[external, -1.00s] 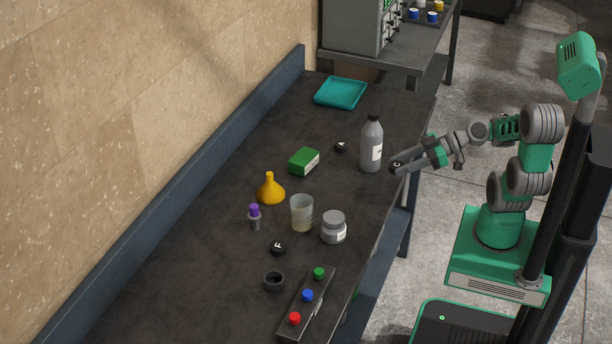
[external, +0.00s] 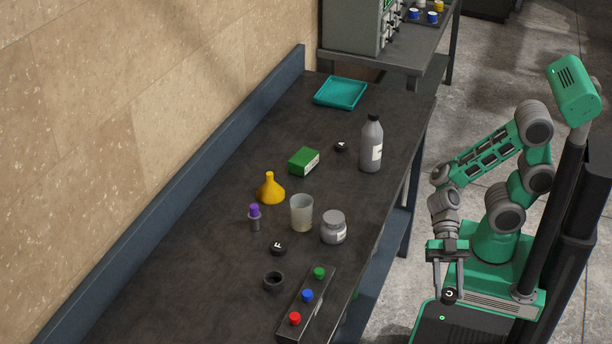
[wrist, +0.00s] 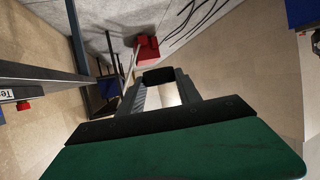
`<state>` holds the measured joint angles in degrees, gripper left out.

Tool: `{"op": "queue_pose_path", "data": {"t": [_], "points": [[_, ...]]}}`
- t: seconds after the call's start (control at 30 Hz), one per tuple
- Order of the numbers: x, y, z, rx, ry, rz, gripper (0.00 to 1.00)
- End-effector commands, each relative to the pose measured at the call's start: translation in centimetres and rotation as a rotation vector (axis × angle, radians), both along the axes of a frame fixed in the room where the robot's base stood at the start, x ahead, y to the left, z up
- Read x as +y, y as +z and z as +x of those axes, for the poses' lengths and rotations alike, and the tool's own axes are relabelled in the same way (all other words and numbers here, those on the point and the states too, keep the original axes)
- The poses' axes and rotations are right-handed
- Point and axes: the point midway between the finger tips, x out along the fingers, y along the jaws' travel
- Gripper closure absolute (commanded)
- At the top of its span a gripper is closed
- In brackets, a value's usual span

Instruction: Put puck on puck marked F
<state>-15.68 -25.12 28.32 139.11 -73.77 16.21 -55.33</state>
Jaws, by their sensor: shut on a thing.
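My gripper (external: 448,290) hangs low beside my base, off the right side of the table, and is shut on a black puck (external: 449,297) with a white letter that looks like C. In the wrist view the dark puck (wrist: 158,76) sits between the fingertips. The puck marked F (external: 278,248) lies flat on the table, well to the left of my gripper, with nothing on it. Another small black puck (external: 340,147) lies farther back near the grey bottle; its mark looks like A.
Around the F puck stand a dark ring (external: 274,281), a purple-capped vial (external: 254,217), a clear beaker (external: 301,213), a grey jar (external: 333,227) and a button panel (external: 306,303). Farther back are a yellow funnel (external: 270,188), a green box (external: 304,161), a grey bottle (external: 371,145) and a teal tray (external: 340,93).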

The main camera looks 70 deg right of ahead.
Motion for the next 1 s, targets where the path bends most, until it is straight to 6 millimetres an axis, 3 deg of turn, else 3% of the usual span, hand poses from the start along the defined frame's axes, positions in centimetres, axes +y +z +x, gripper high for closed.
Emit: {"op": "queue_pose_path", "data": {"t": [0.2,0.37,0.5,0.67,0.87,1.0], "points": [[3.2,-3.6,-1.7,0.002,0.092,-0.002,0.99],[6.3,-5.1,0.8,-0.003,0.007,0.001,0.99],[7.7,-4.6,4.9,-0.006,-0.148,0.003,0.99],[7.9,-3.1,10.5,-0.007,-0.362,0.006,0.99],[5.8,0.6,19.3,-0.01,-0.721,0.014,0.99],[2.6,4.1,25.1,-0.006,-1.011,0.014,0.99]]}}
